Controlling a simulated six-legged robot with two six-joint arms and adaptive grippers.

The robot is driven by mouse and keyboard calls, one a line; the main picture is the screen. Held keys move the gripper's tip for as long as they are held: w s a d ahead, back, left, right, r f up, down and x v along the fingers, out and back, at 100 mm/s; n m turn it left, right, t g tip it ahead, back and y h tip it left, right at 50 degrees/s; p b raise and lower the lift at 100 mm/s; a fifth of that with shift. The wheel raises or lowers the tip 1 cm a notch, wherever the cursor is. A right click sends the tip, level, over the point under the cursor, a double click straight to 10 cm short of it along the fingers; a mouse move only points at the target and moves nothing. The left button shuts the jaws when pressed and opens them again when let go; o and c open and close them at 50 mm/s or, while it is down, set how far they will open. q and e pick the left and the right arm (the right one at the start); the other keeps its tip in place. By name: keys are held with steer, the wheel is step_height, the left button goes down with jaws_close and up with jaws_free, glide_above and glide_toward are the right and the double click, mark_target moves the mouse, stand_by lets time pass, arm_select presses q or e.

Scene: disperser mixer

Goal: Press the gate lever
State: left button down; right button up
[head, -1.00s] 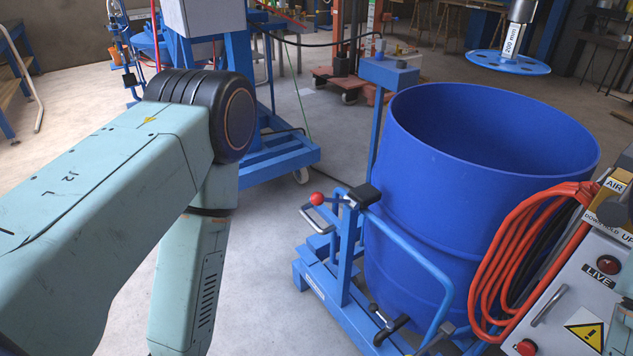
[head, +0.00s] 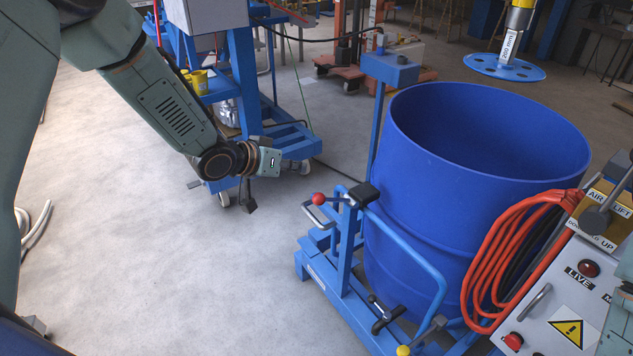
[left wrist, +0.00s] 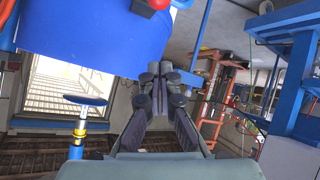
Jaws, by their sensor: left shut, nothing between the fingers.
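A lever with a red ball knob (head: 318,198) stands on the blue drum trolley (head: 343,303), left of the blue drum (head: 470,190). It looks like the gate lever, but no label shows. A red knob also shows at the top of the left wrist view (left wrist: 158,4). My left gripper (head: 248,203) is left of the red knob, apart from it, over open floor. Its dark fingers also show in the left wrist view (left wrist: 155,72), shut and empty. My right gripper is not in view.
A control box (head: 570,290) with orange hose (head: 510,260) stands at the right. A disperser disc (head: 504,67) hangs behind the drum. A blue wheeled frame (head: 290,140) stands behind my left gripper. A yellow knob (head: 403,350) is at the lower edge.

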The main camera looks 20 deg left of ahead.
arm_select(q)
steer(key=shift+w+d+f, duration=0.1)
steer(key=shift+w+d, duration=0.05)
steer(key=shift+f, duration=0.1)
steer(key=w+d+f, duration=0.1)
steer(key=f, duration=0.1)
steer(key=w+d+f+b, duration=0.1)
steer(key=w+f, duration=0.1)
steer(key=w+d+f+b, duration=0.1)
steer(key=f, duration=0.2)
steer(key=shift+w+d+f, duration=0.1)
steer(key=shift+w+d, duration=0.2)
steer(key=shift+w, duration=0.05)
steer(key=shift+s+a+f, duration=0.1)
steer(key=shift+s+f, duration=0.1)
steer(key=shift+s, duration=0.25)
steer(key=shift+b, duration=0.3)
